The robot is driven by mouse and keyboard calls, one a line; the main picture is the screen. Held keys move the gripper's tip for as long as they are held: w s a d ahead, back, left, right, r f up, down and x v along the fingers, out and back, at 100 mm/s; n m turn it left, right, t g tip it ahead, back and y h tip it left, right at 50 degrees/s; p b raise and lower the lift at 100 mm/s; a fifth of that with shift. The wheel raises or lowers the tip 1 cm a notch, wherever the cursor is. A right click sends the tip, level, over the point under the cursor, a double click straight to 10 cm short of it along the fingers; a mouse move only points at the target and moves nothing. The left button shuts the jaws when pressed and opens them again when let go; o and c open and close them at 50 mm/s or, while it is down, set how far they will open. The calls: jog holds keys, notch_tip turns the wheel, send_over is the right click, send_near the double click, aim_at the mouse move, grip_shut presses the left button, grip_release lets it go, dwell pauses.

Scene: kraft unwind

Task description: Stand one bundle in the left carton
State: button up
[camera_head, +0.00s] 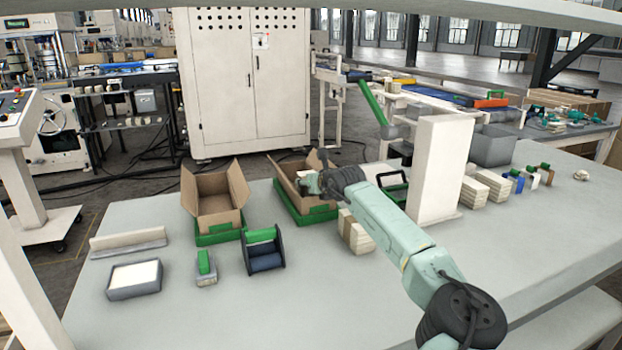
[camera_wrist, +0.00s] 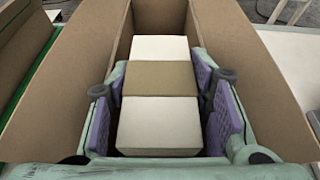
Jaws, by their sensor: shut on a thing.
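My gripper (camera_head: 312,182) is over the right of two open cartons on the table. In the wrist view its purple-padded fingers (camera_wrist: 160,108) are shut on a cream bundle with a brown kraft band (camera_wrist: 160,82). The bundle is between the walls of that carton (camera_wrist: 245,70); whether it touches the bottom is hidden. The right carton (camera_head: 290,190) stands in a green tray and is partly hidden by my gripper. The left carton (camera_head: 212,208) stands open in its own green tray, with no bundle visible in it. More banded bundles (camera_head: 357,236) stand on the table beside my arm.
A white upright post (camera_head: 440,170) stands right of my arm, with more bundles (camera_head: 490,185) behind it. A tape dispenser (camera_head: 263,252), a small green-topped tool (camera_head: 206,268) and a grey tray (camera_head: 134,280) lie front left. The table's front middle is clear.

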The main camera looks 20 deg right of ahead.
jog(key=shift+f+b, duration=0.25)
jog(key=shift+b, duration=0.25)
jog(key=shift+f+b, duration=0.3)
jog(key=shift+b, duration=0.05)
jog(key=o, duration=1)
jog(key=shift+c, duration=0.2)
jog(key=shift+r, duration=0.1)
jog(key=shift+r+p, duration=0.25)
jog(key=shift+p, duration=0.2)
jog(key=b+v, duration=0.3)
jog(key=v, duration=0.9)
jog(key=shift+r+b, duration=0.25)
jog(key=shift+b, duration=0.1)
